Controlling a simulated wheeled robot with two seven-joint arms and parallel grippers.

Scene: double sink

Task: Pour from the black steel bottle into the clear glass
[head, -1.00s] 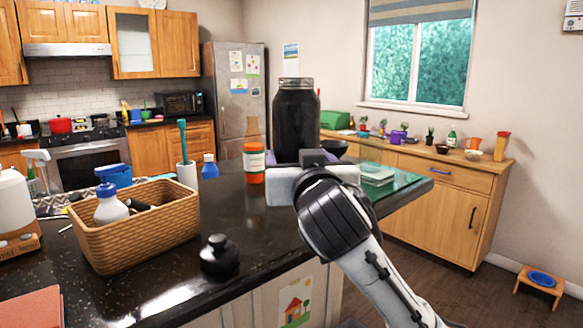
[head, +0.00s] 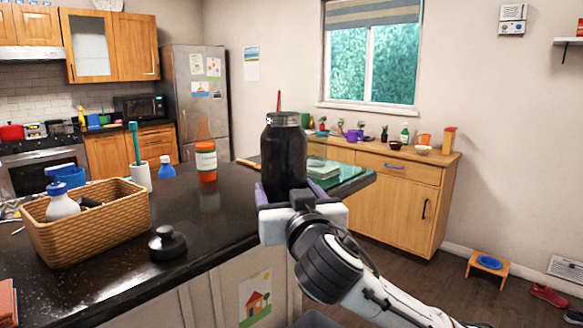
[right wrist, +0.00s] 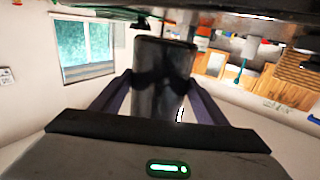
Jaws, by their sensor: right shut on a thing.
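The black steel bottle (head: 284,158) stands upright in my right gripper (head: 288,197), which is shut on its lower part. It is held above the counter's right end, and its neck shows no lid. In the right wrist view the bottle (right wrist: 160,85) sits between the two fingers of the gripper (right wrist: 162,98). A black lid (head: 167,243) lies on the counter near the front edge. I cannot make out the clear glass in either view. My left gripper is not in view.
A wicker basket (head: 92,230) with a spray bottle stands on the dark counter (head: 215,215) at left. Glass plates (head: 322,169) lie right of the bottle.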

